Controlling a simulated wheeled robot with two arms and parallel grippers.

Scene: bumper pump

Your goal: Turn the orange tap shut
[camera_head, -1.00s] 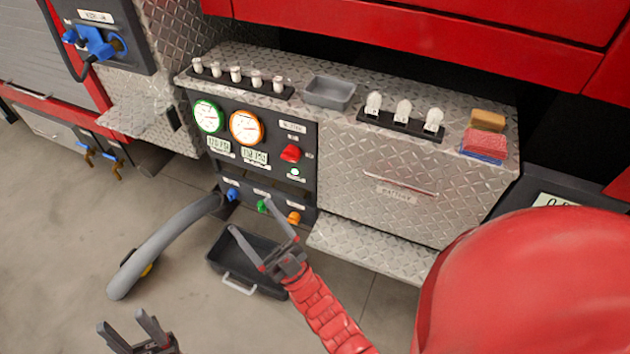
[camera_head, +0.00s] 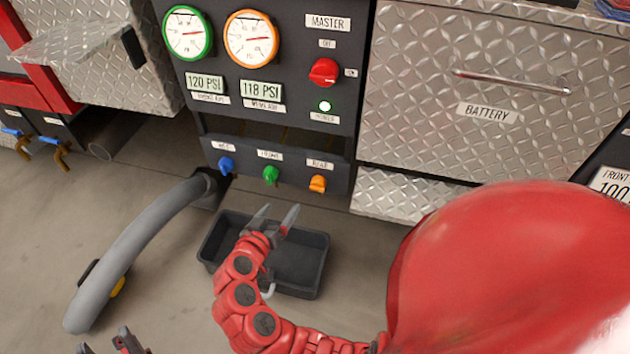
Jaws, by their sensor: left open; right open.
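The orange tap (camera_head: 317,183) is on the dark lower strip of the pump panel, at the right of a row with a green tap (camera_head: 271,175) and a blue tap (camera_head: 226,165). A small label sits above each tap. My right gripper (camera_head: 276,212) is open and empty, below and left of the orange tap and apart from it, with its fingers pointing up toward the panel. My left gripper (camera_head: 103,345) is only partly in view at the bottom left edge, open and far from the taps.
A dark tray (camera_head: 305,270) lies on the floor under my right gripper. A thick grey hose (camera_head: 140,250) runs from the panel's lower left. The master panel has a red knob (camera_head: 323,72) and gauges. A diamond-plate ledge (camera_head: 400,197) juts out right of the taps.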

